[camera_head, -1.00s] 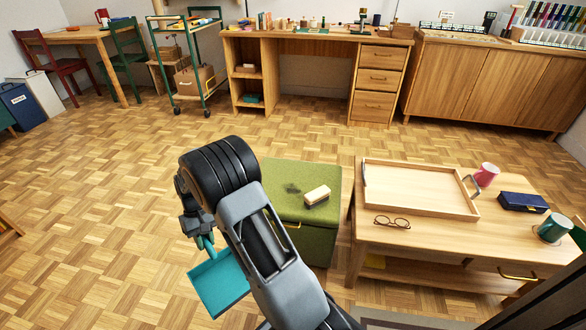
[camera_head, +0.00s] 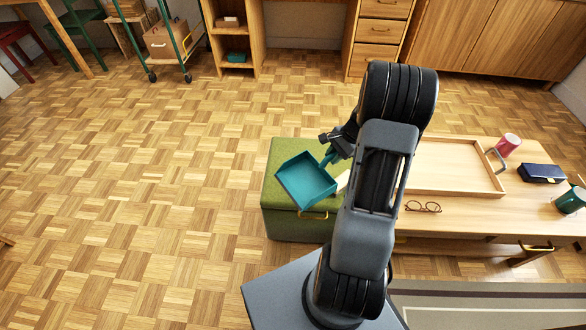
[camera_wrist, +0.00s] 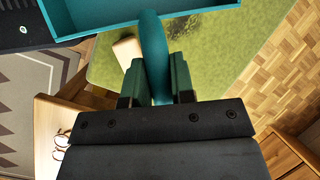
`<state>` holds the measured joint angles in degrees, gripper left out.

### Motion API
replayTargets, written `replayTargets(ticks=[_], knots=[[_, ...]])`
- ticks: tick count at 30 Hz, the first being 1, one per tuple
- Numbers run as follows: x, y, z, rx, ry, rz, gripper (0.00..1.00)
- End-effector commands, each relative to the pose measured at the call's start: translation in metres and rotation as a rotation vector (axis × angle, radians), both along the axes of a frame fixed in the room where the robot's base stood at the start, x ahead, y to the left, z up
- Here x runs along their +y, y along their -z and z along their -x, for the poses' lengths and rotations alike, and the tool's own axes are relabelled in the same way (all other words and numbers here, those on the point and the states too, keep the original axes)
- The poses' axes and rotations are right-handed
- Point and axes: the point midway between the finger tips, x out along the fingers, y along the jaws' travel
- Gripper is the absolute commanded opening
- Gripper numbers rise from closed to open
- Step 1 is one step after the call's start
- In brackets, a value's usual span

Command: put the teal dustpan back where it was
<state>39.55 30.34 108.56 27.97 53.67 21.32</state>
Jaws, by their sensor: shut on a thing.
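The teal dustpan (camera_head: 305,181) is held by my gripper (camera_head: 336,149), over the green storage ottoman (camera_head: 283,223) in the head view. Its open tray side points to the left and its handle runs into the jaws. In the wrist view the dustpan's handle (camera_wrist: 154,58) stands between both fingers of my gripper (camera_wrist: 157,80), with the tray at the top of the picture. The green ottoman top (camera_wrist: 225,55) lies below it. A pale brush or block (camera_head: 343,181) on the ottoman is partly hidden by my arm. I cannot tell the exact height above the ottoman.
Parquet floor (camera_head: 150,200) to the left is clear.

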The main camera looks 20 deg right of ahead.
Motion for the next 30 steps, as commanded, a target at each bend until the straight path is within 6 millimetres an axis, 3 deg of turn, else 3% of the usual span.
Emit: replayTargets(ticks=[1,4,8,11,14,24,30], knots=[[-0.022,-0.011,0.013,0.000,0.132,-0.005,0.02],[-0.052,-0.019,0.033,0.001,0.349,-0.014,0.02],[-0.077,-0.024,0.051,0.002,0.533,-0.025,0.02],[-0.083,-0.024,0.056,0.003,0.608,-0.031,0.02],[-0.078,-0.017,0.049,0.004,0.637,-0.035,0.02],[-0.026,0.026,-0.012,0.004,0.639,-0.034,0.02],[-0.012,0.054,-0.030,0.004,0.641,-0.033,0.02]])
